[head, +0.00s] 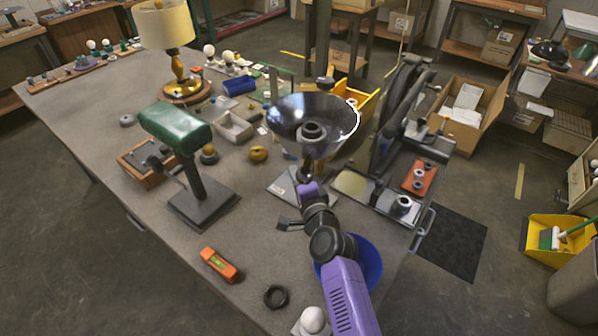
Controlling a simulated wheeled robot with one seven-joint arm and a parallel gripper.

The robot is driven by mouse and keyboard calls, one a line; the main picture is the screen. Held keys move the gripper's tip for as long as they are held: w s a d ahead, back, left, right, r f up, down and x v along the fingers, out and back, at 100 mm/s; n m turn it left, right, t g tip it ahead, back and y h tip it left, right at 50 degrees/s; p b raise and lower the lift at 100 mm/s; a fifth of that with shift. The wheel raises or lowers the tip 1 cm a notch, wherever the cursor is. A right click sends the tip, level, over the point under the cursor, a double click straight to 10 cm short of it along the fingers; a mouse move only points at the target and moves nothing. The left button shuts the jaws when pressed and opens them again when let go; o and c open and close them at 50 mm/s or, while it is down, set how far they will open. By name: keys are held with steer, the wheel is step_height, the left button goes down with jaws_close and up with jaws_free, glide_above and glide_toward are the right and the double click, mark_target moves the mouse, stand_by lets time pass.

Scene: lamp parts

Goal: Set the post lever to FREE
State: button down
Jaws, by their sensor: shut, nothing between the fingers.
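A black bowl-shaped shade (290,112) sits in the middle of the workbench, over a light grey base plate (284,187). My gripper (305,174) is just below the shade's near side, shut and empty; its fingertips are small and dark here. The shade and my arm hide most of whatever holds the shade up. A dark post (195,182) with a green padded top (174,127) stands to the left on a dark square base.
A brass lamp with a cream shade (163,26) stands at the back left. A dark machine (402,105) stands right of the shade. A blue bowl (371,262) lies beside my arm. An orange level (219,264) and black ring (276,296) lie on the clear front bench.

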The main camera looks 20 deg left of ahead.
steer(key=s+a+r+p, duration=0.1)
steer(key=s+p, duration=0.3)
steer(key=s, duration=0.4)
steer(key=shift+s+a, duration=0.25)
steer(key=shift+a, duration=0.2)
